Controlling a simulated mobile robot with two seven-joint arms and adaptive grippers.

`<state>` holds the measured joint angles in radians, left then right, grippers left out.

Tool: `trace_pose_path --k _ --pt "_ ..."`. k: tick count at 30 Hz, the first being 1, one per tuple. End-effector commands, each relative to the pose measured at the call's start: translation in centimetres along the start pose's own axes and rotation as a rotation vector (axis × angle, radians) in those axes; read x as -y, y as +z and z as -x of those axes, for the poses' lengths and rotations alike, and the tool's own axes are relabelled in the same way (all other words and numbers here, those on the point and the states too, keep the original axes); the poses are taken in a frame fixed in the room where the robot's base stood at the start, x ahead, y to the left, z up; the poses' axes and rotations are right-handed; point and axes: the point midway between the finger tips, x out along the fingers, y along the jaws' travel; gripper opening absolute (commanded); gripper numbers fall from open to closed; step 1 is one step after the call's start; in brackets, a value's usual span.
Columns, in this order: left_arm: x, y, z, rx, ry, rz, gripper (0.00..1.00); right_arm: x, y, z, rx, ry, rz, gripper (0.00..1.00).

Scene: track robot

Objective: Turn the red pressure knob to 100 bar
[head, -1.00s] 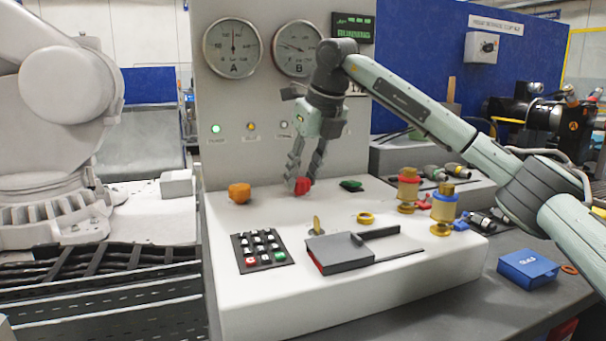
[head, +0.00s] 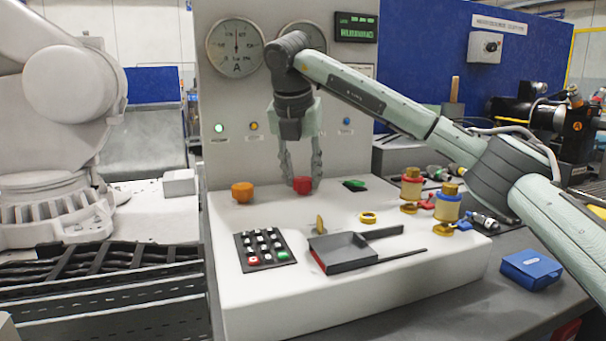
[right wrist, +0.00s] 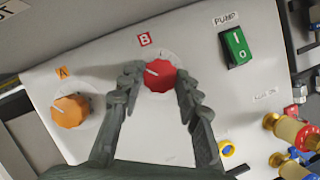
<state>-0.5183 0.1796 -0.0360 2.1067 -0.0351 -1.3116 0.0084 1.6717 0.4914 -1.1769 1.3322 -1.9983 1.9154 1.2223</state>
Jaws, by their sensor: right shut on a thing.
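The red knob (head: 302,185), marked B in the right wrist view, sits on the white sloped console (head: 225,270). My right gripper (head: 303,178) points down at it and is shut on it, one finger on each side. In the right wrist view the red knob (right wrist: 160,76) lies between the fingertips, and its white pointer line points left and slightly up. Gauge B (head: 312,32) is mostly hidden behind my right arm, so its needle cannot be read. Gauge A (head: 235,47) shows fully, its needle near upright. My left gripper is not in view.
An orange knob (head: 242,192), marked A, stands left of the red knob. A green pump switch (head: 354,185) is to the right. A keypad (head: 264,249), an open dark tray (head: 352,253) and brass-topped fittings (head: 447,205) stand nearer the front.

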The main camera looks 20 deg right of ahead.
Motion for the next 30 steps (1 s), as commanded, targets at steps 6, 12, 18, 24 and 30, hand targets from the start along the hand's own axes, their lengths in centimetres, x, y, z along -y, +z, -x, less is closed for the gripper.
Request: trace_pose_path --k 6,12,18,24,30 --pt "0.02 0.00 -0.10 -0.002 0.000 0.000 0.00 -0.12 0.07 0.05 0.001 -0.039 -0.098 0.04" --pt "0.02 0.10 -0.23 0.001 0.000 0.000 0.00 -0.15 0.06 0.05 0.001 -0.057 -0.143 0.04" --pt "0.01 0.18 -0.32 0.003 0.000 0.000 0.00 -0.13 0.07 0.04 0.001 -0.062 -0.155 0.04" --pt "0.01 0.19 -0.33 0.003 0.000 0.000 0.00 -0.13 0.07 0.04 0.001 -0.062 -0.154 0.04" --pt "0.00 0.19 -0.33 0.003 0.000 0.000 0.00 -0.13 0.07 0.04 0.000 -0.062 -0.154 0.47"
